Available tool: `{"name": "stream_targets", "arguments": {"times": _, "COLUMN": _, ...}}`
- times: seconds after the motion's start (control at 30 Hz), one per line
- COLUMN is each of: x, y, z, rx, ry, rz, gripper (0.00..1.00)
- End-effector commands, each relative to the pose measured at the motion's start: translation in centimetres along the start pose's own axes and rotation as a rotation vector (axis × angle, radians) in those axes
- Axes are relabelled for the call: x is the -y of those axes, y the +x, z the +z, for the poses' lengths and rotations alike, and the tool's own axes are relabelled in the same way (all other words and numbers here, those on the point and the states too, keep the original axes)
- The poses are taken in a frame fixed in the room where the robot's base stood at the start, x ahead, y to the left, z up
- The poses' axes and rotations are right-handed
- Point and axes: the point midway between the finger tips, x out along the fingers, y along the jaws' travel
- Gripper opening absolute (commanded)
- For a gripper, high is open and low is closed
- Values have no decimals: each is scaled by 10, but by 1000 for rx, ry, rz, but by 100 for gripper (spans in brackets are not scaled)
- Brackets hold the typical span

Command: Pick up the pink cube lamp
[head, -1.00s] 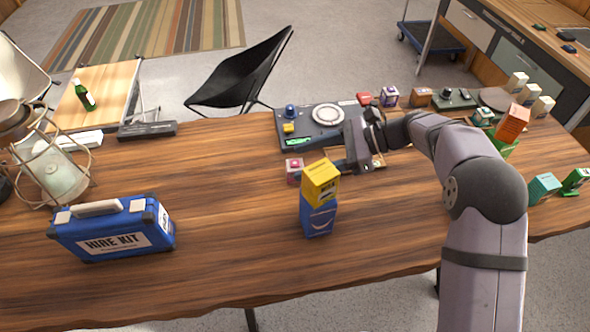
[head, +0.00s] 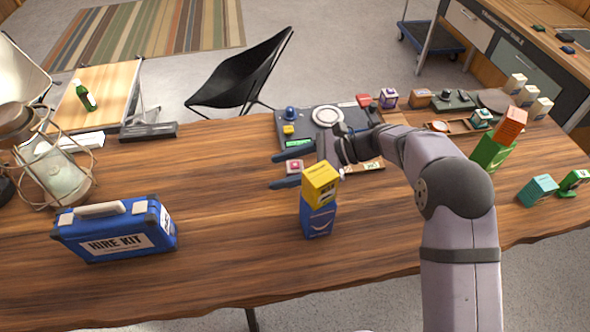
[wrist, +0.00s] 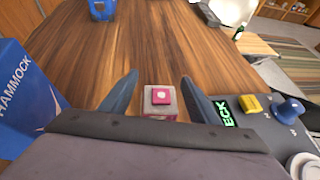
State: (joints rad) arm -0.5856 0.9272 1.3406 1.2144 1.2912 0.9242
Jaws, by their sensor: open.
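The pink cube lamp (head: 295,167) is a small cube with a pink top button and pale sides. It stands on the wooden table beside the dark console. In the wrist view the lamp (wrist: 160,99) lies between the two finger tips, near the middle. My gripper (head: 281,171) is open, its two dark blue fingers spread on either side of the lamp. In the wrist view my gripper (wrist: 158,92) has nothing held, and the lamp's lower part is hidden by the gripper body.
A yellow box (head: 320,183) sits on a blue box (head: 318,217) close by the gripper. The dark console (head: 297,118) with a green display and knobs lies just behind the lamp. A blue hire kit case (head: 117,229) stands at left. The table between is clear.

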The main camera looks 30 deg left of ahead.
Motion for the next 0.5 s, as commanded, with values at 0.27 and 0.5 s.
{"name": "stream_targets", "arguments": {"times": 0.27, "x": 0, "y": 8, "z": -1, "rx": -1, "ry": 0, "rz": -1, "gripper": 56}}
{"name": "stream_targets", "arguments": {"times": 0.5, "x": 0, "y": 8, "z": 0, "rx": -1, "ry": 0, "rz": -1, "gripper": 12}}
